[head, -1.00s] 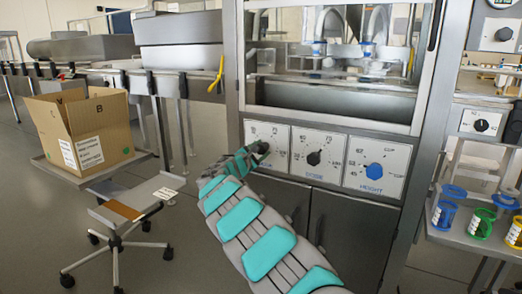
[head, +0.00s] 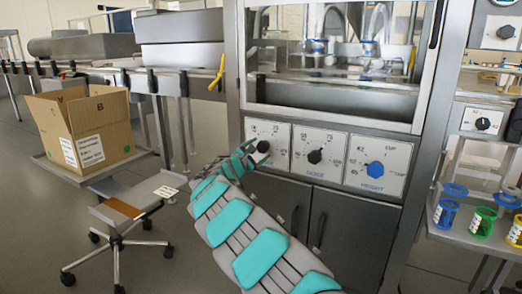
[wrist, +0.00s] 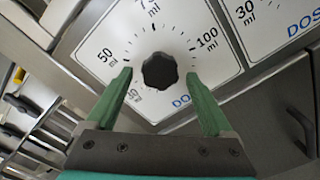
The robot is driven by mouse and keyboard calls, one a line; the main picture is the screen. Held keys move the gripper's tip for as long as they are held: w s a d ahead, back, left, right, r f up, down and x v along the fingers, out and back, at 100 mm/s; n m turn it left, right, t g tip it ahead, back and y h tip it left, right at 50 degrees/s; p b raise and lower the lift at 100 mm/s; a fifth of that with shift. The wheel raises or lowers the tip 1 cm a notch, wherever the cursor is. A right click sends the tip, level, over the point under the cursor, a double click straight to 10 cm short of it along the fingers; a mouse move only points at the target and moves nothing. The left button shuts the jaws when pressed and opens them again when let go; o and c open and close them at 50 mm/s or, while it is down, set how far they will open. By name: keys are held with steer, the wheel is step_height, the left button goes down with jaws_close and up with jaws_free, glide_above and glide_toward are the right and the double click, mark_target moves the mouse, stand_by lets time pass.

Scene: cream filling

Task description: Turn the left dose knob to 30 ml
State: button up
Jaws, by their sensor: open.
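The left dose knob (head: 263,146) is black and sits on the leftmost white dial plate (head: 279,137) of the machine front. In the wrist view the knob (wrist: 160,71) lies centred ahead, with 50, 75 and 100 ml marks around it. A further mark at lower left, seemingly 30 ml, is partly beside the left finger. The knob's pointer direction cannot be made out. My gripper (head: 257,151) is open in front of the knob. In the wrist view my gripper (wrist: 157,79) has one green finger on each side of the knob, with visible gaps and no grip.
A second black dose knob (head: 314,156) and a blue height knob (head: 375,169) sit to the right on the same panel. Cabinet doors (head: 345,225) are below. Coloured cup holders (head: 482,222) are at right.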

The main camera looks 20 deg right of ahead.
steer(key=shift+v, duration=2.7)
